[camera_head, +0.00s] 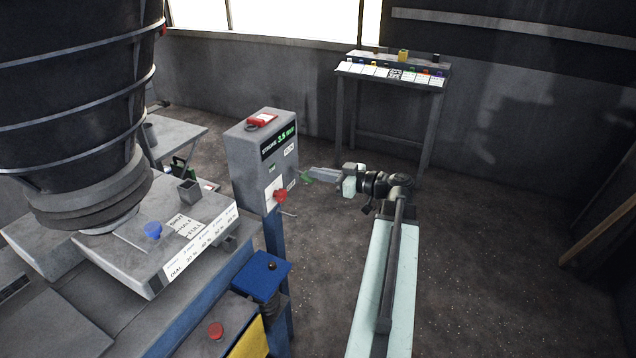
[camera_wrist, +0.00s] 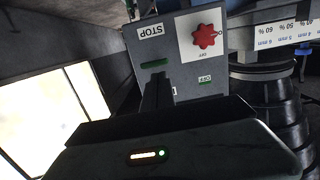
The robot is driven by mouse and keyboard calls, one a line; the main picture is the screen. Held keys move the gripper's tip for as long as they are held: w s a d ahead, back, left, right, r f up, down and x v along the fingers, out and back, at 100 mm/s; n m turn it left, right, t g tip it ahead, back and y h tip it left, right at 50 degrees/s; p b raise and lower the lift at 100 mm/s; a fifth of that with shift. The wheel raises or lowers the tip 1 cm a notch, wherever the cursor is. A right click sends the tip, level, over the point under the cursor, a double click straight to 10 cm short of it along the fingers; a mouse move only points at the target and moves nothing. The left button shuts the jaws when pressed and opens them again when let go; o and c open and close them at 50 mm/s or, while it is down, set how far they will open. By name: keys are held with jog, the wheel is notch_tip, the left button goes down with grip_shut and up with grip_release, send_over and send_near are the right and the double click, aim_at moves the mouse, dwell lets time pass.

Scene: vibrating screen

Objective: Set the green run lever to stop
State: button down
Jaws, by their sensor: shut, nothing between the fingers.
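The grey control box (camera_head: 255,160) stands on a blue post, with a lit green stroke display near its top. The green lever (camera_head: 305,177) sticks out from the box's right side, right by the tip of my gripper (camera_head: 313,173). In the wrist view, a green bar that looks like the lever (camera_wrist: 154,64) lies below the upside-down STOP label (camera_wrist: 151,31). My gripper (camera_wrist: 156,92) is shut and empty, with its fingers pointing at the box close to the lever. I cannot tell whether they touch. The fingers partly hide the box face around the lever.
A red knob (camera_head: 281,196) sits on the box front, and it also shows in the wrist view (camera_wrist: 204,38). A red piece (camera_head: 262,120) lies on top. The large dark screen drum (camera_head: 75,110) and its bench fill the left. A labelled table (camera_head: 392,80) stands behind; the right floor is open.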

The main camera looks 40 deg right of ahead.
jog(key=shift+d+p, duration=0.1)
jog(key=shift+p, duration=0.4)
notch_tip(320, 180, up, 4)
jog(key=s+p, duration=0.1)
jog(key=p, duration=0.3)
jog(key=s+d+f+b, duration=0.3)
jog(key=s, duration=0.7)
jog(key=shift+d+f, duration=0.15)
jog(key=shift+d, duration=0.15)
